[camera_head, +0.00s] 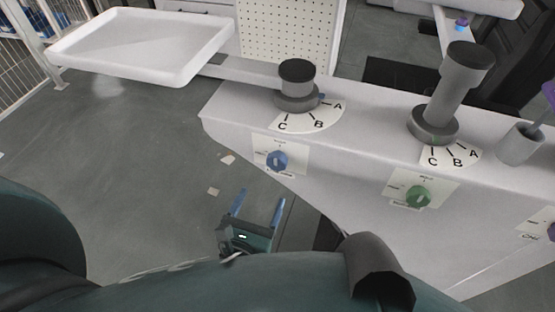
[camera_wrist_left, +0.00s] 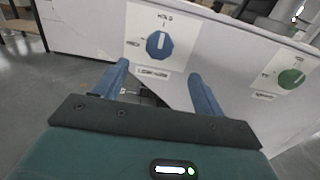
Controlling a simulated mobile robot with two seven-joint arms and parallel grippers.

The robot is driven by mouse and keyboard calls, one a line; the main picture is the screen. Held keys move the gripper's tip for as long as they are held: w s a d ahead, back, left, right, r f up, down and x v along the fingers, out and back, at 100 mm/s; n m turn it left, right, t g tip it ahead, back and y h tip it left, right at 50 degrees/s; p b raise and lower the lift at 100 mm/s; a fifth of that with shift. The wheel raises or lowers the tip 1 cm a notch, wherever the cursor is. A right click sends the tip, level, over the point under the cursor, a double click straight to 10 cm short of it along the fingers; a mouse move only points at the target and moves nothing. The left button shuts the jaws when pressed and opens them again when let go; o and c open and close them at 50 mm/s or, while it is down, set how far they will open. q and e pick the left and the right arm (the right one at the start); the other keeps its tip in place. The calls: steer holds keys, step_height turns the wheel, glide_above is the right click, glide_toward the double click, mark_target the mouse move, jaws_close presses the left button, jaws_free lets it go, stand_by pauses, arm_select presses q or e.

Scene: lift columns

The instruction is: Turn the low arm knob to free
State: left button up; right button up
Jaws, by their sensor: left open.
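A blue knob (camera_head: 277,160) sits on a white label plate on the front face of the grey bench, below the short column. It also shows in the left wrist view (camera_wrist_left: 159,45), its pale mark roughly upright towards the upper word. A second word is at its left; the small print, including the name below, is too blurred to read surely. My left gripper (camera_head: 259,206) is open and empty, below and in front of the blue knob and apart from it. Its two blue fingers also show in the wrist view (camera_wrist_left: 159,70), below the knob. My right gripper is not in view.
A green knob (camera_head: 418,196) is to the right below the tall column (camera_head: 458,85), and a purple knob (camera_head: 550,232) is at the right edge. The short column (camera_head: 297,84) carries an arm with a white tray (camera_head: 145,45). Open floor lies left of the bench.

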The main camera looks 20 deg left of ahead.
mark_target(276, 165)
arm_select(q)
steer(key=w, duration=1.1)
steer(key=shift+d+p, duration=0.2)
steer(key=shift+p, duration=0.1)
steer(key=shift+c, duration=0.3)
steer(key=c, duration=0.9)
